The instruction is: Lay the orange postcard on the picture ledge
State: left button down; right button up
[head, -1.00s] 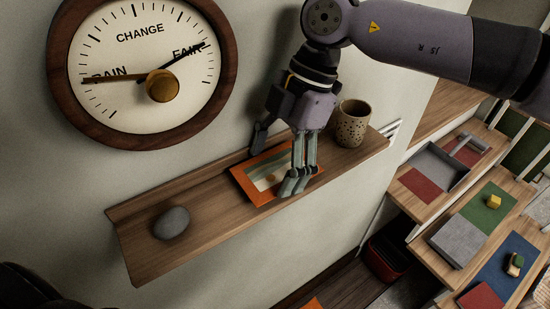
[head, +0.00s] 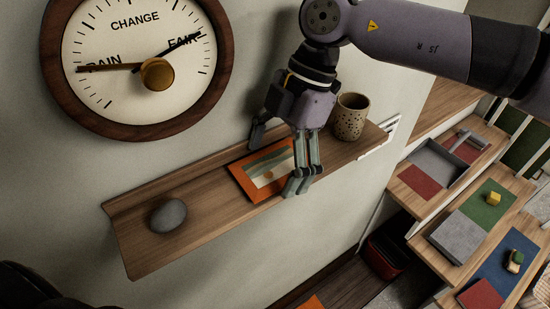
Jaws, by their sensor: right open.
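The orange postcard (head: 246,183), with a landscape picture inside its orange border, lies on the wooden picture ledge (head: 215,205) on the wall. It rests between a grey stone and a speckled cup. My right gripper (head: 276,165) is open at the postcard's right end, with fingers in front of it and one finger behind near the wall. The fingers hide the postcard's right edge, so I cannot tell whether they touch it. My left gripper is not in view; a dark shape sits at the lower left corner.
The grey stone (head: 169,215) lies on the ledge's left part. The speckled cup (head: 351,117) stands right of my right gripper. A round barometer (head: 126,105) hangs above. Benches with a grey tray (head: 437,165) and coloured mats are at the right. Another orange piece (head: 312,302) shows low down.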

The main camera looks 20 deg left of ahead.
jog(key=shift+w+a+r, duration=0.1)
jog(key=shift+w+r, duration=0.05)
jog(key=shift+w+r, duration=0.1)
jog(key=shift+r, duration=0.1)
jog(key=v, duration=1.1)
jog(key=shift+d+r, duration=0.25)
jog(key=shift+r, duration=0.1)
